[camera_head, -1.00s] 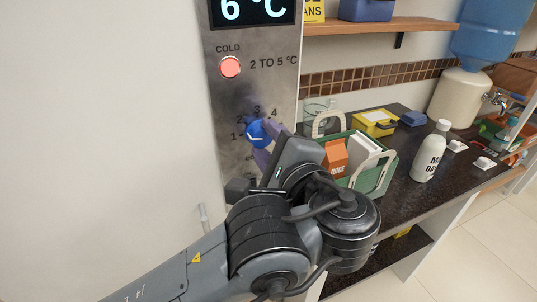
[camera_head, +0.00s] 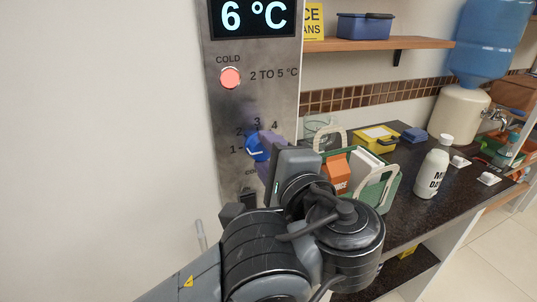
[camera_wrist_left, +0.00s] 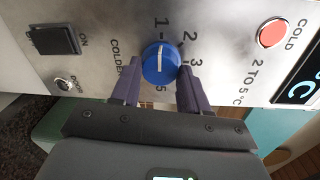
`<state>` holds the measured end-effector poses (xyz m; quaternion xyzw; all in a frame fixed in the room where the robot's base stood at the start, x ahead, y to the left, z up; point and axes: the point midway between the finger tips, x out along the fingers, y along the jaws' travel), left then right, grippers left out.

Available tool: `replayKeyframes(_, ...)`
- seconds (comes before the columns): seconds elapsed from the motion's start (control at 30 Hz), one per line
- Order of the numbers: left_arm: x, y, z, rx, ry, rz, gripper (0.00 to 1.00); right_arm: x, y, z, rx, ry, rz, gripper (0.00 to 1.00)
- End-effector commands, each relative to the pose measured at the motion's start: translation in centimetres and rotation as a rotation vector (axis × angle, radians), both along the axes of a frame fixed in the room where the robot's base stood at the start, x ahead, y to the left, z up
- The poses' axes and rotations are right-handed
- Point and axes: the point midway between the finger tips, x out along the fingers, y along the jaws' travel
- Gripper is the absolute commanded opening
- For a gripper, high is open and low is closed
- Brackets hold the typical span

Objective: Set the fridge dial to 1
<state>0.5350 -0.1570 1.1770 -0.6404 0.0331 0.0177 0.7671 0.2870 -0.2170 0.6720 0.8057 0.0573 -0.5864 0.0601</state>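The blue fridge dial (camera_head: 257,147) sits on the steel panel, ringed by printed numbers. It also shows in the left wrist view (camera_wrist_left: 160,63), where its white pointer line stands upright, towards the printed 1. My left gripper (camera_wrist_left: 159,66) has its two purple fingers on either side of the dial and appears shut on it. In the head view my left gripper (camera_head: 264,146) reaches the dial from the lower right and covers part of its right side and some numbers. The right gripper is not in view.
A display (camera_head: 252,17) reads 6 °C above a red light (camera_head: 230,78). The wrist view shows a black switch (camera_wrist_left: 53,40). To the right, a counter (camera_head: 415,218) holds a green carrier (camera_head: 386,196), a yellow box (camera_head: 374,139) and a white bottle (camera_head: 431,174).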

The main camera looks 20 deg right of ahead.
Motion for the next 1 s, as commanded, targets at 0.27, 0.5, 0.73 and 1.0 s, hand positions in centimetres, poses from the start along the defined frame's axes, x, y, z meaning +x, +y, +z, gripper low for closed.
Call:
replayKeyframes(0.27,0.0,0.0,0.0,0.000,0.001,0.001,0.70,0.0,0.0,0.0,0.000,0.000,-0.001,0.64)
replayKeyframes(0.5,0.0,0.0,0.0,0.001,0.000,0.000,0.70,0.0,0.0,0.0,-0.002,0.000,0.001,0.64)
replayKeyframes(0.73,0.0,0.0,0.2,0.060,-0.001,0.001,0.70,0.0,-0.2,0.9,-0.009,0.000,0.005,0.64)
replayKeyframes(1.0,0.0,0.0,0.7,0.350,-0.005,0.000,0.70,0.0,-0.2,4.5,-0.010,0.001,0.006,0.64)
